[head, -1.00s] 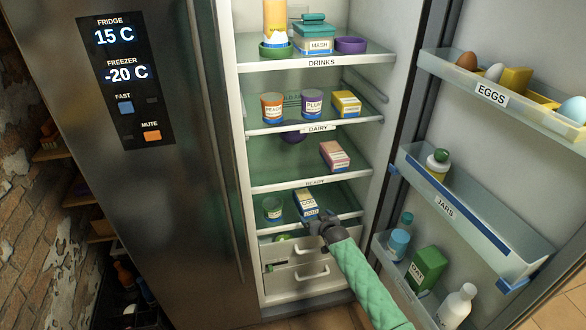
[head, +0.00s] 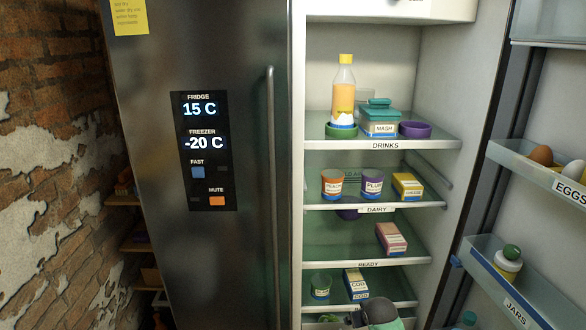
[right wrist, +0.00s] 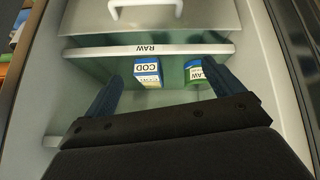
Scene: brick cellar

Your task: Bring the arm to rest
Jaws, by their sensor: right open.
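My right gripper (head: 352,318) shows only in part at the bottom edge of the head view, in front of the lowest shelf of the open fridge. In the right wrist view the gripper (right wrist: 162,88) has its two fingers wide apart with nothing held between them. The COD box (right wrist: 147,71) and a green-labelled tub (right wrist: 193,72) appear beyond the fingers on the shelf marked RAW. In the head view the COD box (head: 355,284) stands just above my gripper. My left gripper is not in view.
The fridge door on the right is open, with an egg rack (head: 545,172) and a jar rack (head: 500,285). Shelves above hold a bottle (head: 343,90), a MASH box (head: 380,125), tubs and cartons. The closed freezer door (head: 235,255) stands left.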

